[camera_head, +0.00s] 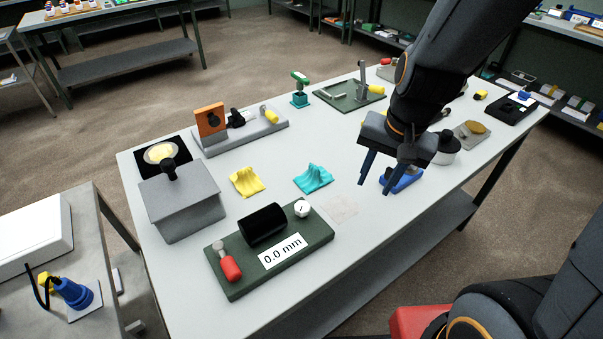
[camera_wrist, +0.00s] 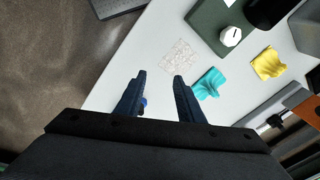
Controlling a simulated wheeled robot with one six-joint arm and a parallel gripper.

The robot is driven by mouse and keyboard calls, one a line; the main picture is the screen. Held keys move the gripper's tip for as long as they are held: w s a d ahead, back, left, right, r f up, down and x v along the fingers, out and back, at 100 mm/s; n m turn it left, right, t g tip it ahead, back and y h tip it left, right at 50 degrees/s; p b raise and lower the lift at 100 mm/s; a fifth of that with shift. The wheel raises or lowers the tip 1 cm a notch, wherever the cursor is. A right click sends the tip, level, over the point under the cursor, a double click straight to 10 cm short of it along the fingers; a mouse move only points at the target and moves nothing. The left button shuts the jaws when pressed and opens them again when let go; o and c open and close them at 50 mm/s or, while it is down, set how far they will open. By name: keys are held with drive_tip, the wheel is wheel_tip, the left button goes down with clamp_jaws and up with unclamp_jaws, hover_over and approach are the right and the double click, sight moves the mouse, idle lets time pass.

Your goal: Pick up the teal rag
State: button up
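The teal rag (camera_head: 313,178) lies bunched up on the white table, right of the yellow rag (camera_head: 246,181). In the wrist view the teal rag (camera_wrist: 209,84) lies just right of my right finger, lower than the fingers and apart from them. My gripper (camera_head: 383,175) hangs above the table to the right of the teal rag, fingers pointing down. In the wrist view my gripper (camera_wrist: 158,78) has its fingers spread with a clear gap and nothing between them. The yellow rag (camera_wrist: 268,64) also shows there.
A green gauge board (camera_head: 228,279) with a black cylinder and a 0.0 mm label lies in front of the rags. A grey box (camera_head: 181,205) stands left. A blue item (camera_head: 402,181) sits under my gripper.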

drive_tip(key=w+a+m+t+y+p, duration=0.1)
drive_tip(key=w+a+m+p, duration=0.2)
drive_tip(key=w+a+m, duration=0.65)
drive_tip(key=m+t, duration=0.1)
drive_tip(key=m, duration=1.4)
hover_over(315, 166)
drive_tip(key=s+d, duration=0.1)
drive_tip(key=s, duration=0.1)
wheel_tip(315, 166, down, 2)
drive_tip(key=shift+w+f+y, duration=0.1)
drive_tip(key=shift+y, duration=0.2)
drive_tip(key=b+x, duration=0.4)
drive_tip(key=x, duration=0.2)
drive_tip(key=shift+d+f, duration=0.1)
drive_tip(key=shift+f, duration=0.25)
drive_tip(key=shift+c, duration=0.4)
clamp_jaws()
